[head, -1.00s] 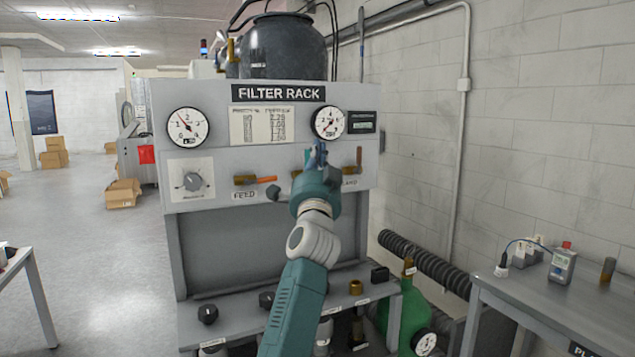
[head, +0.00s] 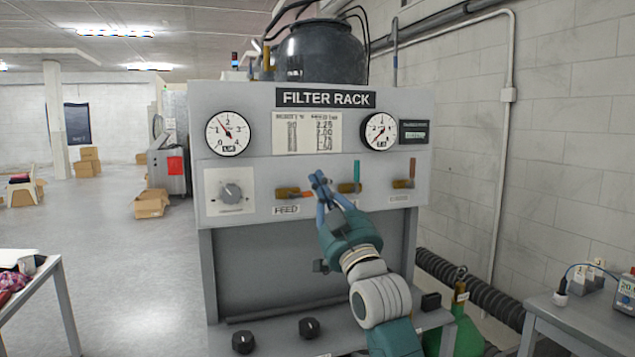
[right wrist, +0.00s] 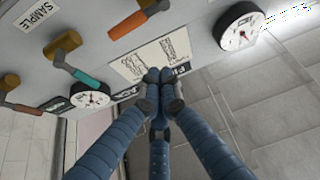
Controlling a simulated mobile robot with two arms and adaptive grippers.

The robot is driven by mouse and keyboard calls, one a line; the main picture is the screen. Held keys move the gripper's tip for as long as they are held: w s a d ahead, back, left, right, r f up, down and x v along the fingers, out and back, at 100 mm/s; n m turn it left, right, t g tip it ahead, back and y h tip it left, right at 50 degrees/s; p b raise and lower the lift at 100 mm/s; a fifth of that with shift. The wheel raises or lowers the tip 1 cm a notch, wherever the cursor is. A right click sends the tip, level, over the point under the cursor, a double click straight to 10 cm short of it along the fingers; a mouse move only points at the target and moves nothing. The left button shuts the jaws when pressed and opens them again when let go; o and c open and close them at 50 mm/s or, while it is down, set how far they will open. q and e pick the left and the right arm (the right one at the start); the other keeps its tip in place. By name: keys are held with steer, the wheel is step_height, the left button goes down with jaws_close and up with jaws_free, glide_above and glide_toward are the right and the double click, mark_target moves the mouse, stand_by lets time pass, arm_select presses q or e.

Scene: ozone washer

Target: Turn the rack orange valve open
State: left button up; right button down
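The orange-handled valve (head: 294,193) is on the filter rack's front panel, above the FEED label. Its orange lever lies horizontal, pointing right from the brass body. The lever also shows at the top of the right wrist view (right wrist: 127,25). My right gripper (head: 319,179) is in front of the panel, just right of the lever's end. Its blue fingers are drawn together at the tips with nothing seen between them. In the right wrist view the fingertips (right wrist: 160,76) are apart from the lever. My left gripper is out of view.
A teal-handled valve (head: 356,178) and a red-brown-handled valve (head: 411,173) stand to the right, levers upright. A grey dial knob (head: 230,193) is to the left. Black knobs (head: 309,327) sit on the lower shelf. A side table (head: 575,325) stands at right.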

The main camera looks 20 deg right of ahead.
mark_target(305, 193)
steer(key=p+x, duration=0.1)
steer(key=x, duration=0.3)
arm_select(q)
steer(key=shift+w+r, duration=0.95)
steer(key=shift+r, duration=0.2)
arm_select(e)
steer(key=f, duration=0.3)
steer(key=w+f, duration=0.1)
steer(key=f, duration=0.1)
steer(key=shift+d+f, duration=0.15)
steer(key=shift+d, duration=0.15)
arm_select(q)
steer(key=shift+p, duration=0.3)
